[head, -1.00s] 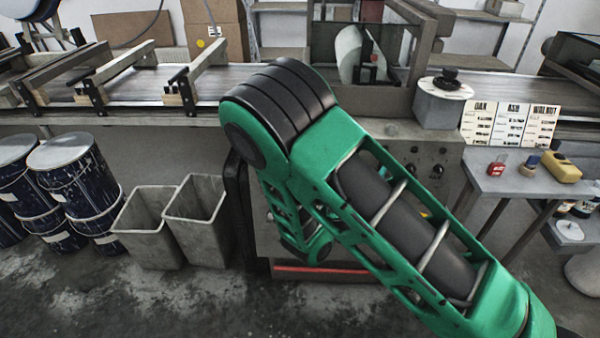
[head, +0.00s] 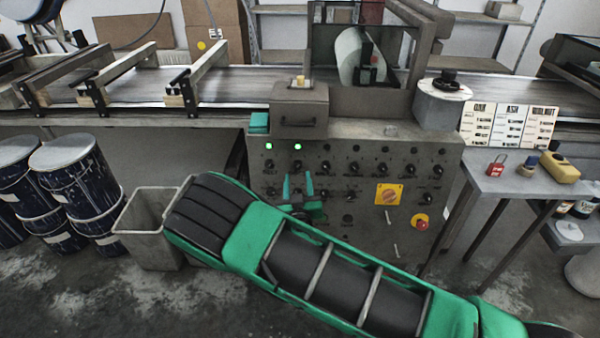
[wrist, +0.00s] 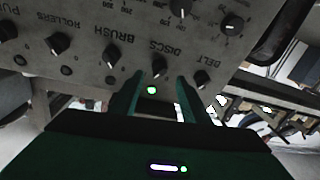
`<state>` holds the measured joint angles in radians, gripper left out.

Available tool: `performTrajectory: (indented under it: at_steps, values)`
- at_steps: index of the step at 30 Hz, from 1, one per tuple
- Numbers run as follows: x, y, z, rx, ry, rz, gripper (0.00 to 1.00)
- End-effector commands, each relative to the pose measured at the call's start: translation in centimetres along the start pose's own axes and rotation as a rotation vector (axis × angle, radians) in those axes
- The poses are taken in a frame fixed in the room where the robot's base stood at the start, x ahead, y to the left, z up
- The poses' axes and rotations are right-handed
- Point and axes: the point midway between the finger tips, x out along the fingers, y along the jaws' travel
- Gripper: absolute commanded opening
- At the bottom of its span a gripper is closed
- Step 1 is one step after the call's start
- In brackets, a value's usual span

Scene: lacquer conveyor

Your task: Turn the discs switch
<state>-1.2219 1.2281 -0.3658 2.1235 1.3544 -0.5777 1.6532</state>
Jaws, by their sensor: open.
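The discs switch is a small black knob (wrist: 158,66) with the DISCS label beside it in the wrist view. In the head view it is the knob (head: 297,166) below the second green lamp. My gripper (wrist: 161,80) is open, its two green fingers on either side of the discs knob in the picture. I cannot tell whether the tips reach around it or stop short. In the head view my gripper (head: 298,179) is upright just below that knob. A lit green lamp (wrist: 151,90) shows between the fingers.
The brush knob (wrist: 111,54) and belt knob (wrist: 200,78) sit close on either side. The grey control panel (head: 335,215) also bears a yellow-plated rotary switch (head: 389,194) and a red button (head: 420,221). A grey bin (head: 145,222) stands left of the panel.

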Motion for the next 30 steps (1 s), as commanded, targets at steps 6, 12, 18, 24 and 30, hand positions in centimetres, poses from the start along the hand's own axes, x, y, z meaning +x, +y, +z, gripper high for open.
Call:
performTrajectory:
  at_steps: [6,12,18,24,30]
  values:
    - [3.3,0.1,0.0,0.003,0.000,0.003,0.42]
    - [4.7,0.1,0.0,0.001,0.000,0.001,0.42]
    - [4.9,0.0,0.0,0.000,-0.001,0.000,0.42]
    - [4.9,0.0,0.0,0.000,-0.001,0.001,0.21]
    - [4.8,0.7,0.1,-0.002,-0.001,0.001,0.01]
